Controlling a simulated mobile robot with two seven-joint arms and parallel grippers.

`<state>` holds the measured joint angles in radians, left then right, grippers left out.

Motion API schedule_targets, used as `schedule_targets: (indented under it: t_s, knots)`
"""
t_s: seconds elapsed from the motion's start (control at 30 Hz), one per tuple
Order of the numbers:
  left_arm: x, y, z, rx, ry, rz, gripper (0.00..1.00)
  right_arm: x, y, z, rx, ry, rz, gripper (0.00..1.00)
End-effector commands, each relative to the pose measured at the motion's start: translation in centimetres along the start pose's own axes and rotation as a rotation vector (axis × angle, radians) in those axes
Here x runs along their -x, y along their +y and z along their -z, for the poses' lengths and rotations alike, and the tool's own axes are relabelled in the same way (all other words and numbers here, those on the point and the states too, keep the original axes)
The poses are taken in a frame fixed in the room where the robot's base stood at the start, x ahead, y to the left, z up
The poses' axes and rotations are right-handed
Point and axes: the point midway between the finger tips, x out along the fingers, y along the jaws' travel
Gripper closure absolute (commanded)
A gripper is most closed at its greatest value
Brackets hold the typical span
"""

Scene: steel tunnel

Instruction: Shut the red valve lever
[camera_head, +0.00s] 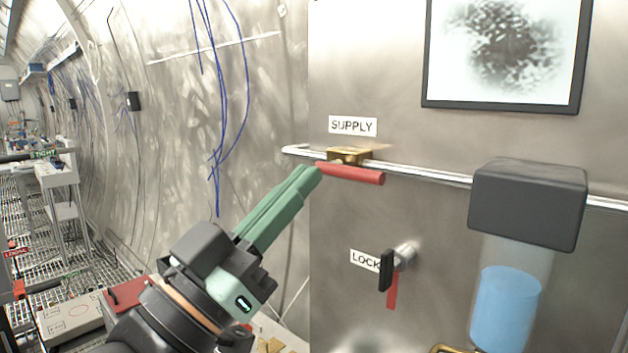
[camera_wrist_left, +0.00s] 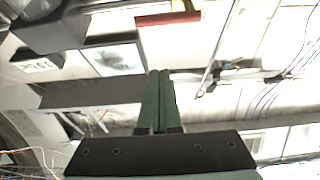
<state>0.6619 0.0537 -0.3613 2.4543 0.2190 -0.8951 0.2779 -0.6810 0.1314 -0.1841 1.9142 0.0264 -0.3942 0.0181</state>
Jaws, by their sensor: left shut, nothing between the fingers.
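The red valve lever (camera_head: 350,174) sits below a brass valve body (camera_head: 348,156) on a silver pipe under the SUPPLY label. It lies nearly along the pipe. In the left wrist view the red lever (camera_wrist_left: 168,18) crosses near the top edge, beyond the fingertips. My left gripper (camera_head: 313,172) has green fingers and is shut and empty. Its tips appear at the lever's left end in the head view. The wrist view also shows the shut fingers (camera_wrist_left: 160,74), with a gap in the picture between them and the lever. I cannot tell the exact depth.
A dark grey box (camera_head: 528,205) on the pipe at right has a clear cylinder with blue liquid (camera_head: 508,300) below. A black handle (camera_head: 386,270) with a red tag stands out by the LOCK label. A framed picture (camera_head: 505,45) hangs above. Tables (camera_head: 55,180) stand far left.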

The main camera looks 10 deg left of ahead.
Motion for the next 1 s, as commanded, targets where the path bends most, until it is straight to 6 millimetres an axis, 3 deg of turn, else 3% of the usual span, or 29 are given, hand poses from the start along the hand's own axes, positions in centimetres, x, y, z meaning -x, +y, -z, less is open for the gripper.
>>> schedule_targets:
  t_s: [0.43,0.5,0.67,1.0]
  knots:
    - [-9.0,0.1,0.3,0.0,-0.001,-0.001,1.0,1.7,-0.1,1.9,0.0,0.0,0.0,1.0]
    - [-8.2,0.0,-1.4,0.001,-0.006,0.001,1.0,1.4,-0.1,1.6,0.0,0.002,0.0,1.0]
    - [-7.6,0.0,-3.1,0.001,-0.004,0.0,1.0,1.4,-0.1,1.6,0.0,0.001,0.0,1.0]
    - [-7.3,0.0,-3.8,0.0,-0.001,-0.001,1.0,1.3,-0.1,1.6,0.0,0.001,0.0,1.0]
